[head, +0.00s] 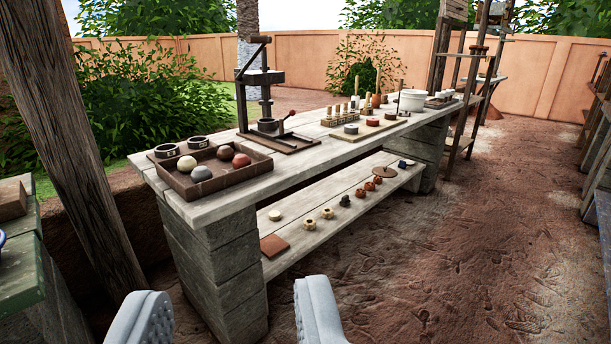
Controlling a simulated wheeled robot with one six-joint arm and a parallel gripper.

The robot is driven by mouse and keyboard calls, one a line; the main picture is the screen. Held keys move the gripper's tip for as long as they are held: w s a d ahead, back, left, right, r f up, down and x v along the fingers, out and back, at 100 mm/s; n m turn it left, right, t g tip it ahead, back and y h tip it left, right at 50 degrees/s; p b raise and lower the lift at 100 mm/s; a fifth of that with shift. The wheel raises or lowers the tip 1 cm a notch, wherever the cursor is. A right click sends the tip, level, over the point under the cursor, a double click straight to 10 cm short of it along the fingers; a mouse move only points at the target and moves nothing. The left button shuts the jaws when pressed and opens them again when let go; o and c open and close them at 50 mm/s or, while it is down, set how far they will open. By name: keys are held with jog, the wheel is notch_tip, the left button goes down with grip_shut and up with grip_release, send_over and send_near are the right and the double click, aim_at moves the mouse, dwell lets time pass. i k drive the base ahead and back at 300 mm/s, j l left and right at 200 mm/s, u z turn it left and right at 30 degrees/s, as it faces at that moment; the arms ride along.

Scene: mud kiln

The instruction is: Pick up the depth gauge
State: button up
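I cannot pick out the depth gauge for certain; things at the far end of the workbench (215,205) are small. A thin upright rod (399,92) stands there beside a white tub (412,101), and I cannot tell whether it is the gauge. Several wooden-handled tools (338,116) stand in a row left of it, behind a pale board (372,128) with small round pieces on it. My gripper (232,298) is open and empty at the bottom of the view, its pale fingers wide apart, in front of the bench's near end.
A tray of balls (247,178) and a lever press (266,105) stand on the bench. Small pieces sit on the low shelf (295,237). A wooden post (70,150) and green table (18,270) are at left. The dirt floor (470,240) right of the bench is clear.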

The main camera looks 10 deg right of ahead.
aim_at(368, 104)
jog(key=i+l+z, duration=0.2)
jog(key=i+z, duration=0.2)
jog(key=i, duration=0.25)
jog(key=i+z, duration=0.45)
jog(key=i, duration=0.15)
jog(key=i+j+z, duration=0.15)
jog(key=i+z, duration=0.25)
jog(key=i, duration=0.25)
jog(key=i+l, duration=0.1)
jog(key=i, duration=1.6)
jog(key=i+j+u, duration=0.15)
jog(key=i+u, duration=0.7)
jog(key=i+l+u, duration=0.1)
jog(key=i+u, duration=0.3)
jog(key=k, duration=0.1)
